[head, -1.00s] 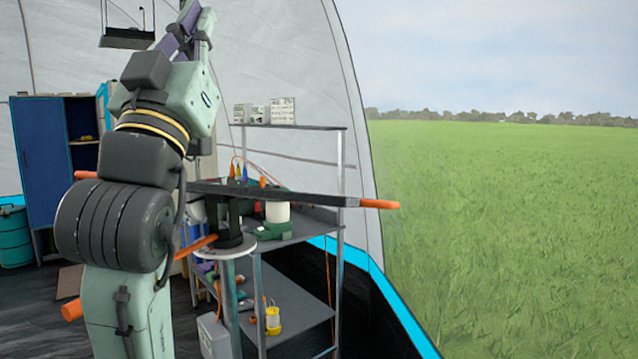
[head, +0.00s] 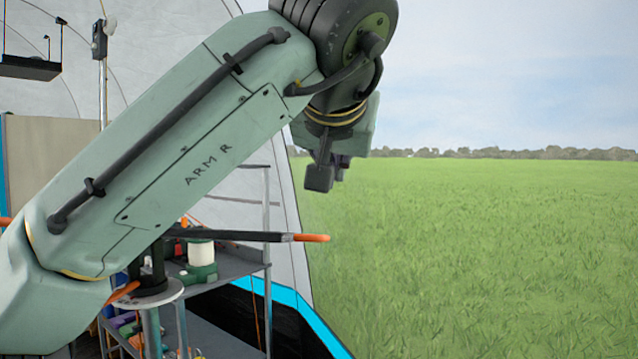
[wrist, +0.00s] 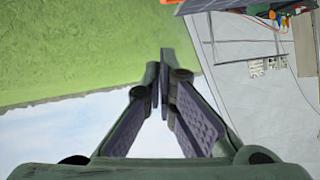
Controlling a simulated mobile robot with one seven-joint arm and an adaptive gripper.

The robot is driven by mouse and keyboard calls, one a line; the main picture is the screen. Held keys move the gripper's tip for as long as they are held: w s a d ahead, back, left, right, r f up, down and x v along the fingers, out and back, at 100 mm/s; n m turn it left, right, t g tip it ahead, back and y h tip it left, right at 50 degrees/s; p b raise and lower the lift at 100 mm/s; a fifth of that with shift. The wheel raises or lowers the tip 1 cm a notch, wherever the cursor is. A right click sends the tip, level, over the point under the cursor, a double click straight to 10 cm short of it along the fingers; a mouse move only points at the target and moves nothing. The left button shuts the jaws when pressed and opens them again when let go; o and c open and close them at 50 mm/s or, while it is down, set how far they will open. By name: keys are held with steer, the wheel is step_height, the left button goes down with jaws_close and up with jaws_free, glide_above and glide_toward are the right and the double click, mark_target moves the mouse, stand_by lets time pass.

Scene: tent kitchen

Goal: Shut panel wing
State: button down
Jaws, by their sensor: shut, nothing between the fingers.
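A thin dark panel wing (head: 245,236) with an orange end grip (head: 312,238) shows nearly edge-on in the head view. It reaches to the right from a stand with a round plate (head: 158,296), and my arm hides its left part. In the wrist view, a dark surface with an orange edge (wrist: 222,4) shows at the top; I cannot tell if it is the same wing. My gripper (wrist: 163,60) is shut and empty. In the head view, its dark end (head: 320,178) hangs above the orange grip, apart from it in the picture.
A grey metal shelf (head: 240,265) stands behind the stand, with a green-and-white container (head: 201,258) on it. A dark hanging tray (head: 28,67) is at the upper left. Open grass (head: 480,260) lies to the right.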

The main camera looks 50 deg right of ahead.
steer(key=w+d+f, duration=0.4)
steer(key=f, duration=0.3)
steer(key=shift+w+d+f, duration=0.25)
steer(key=shift+f, duration=0.15)
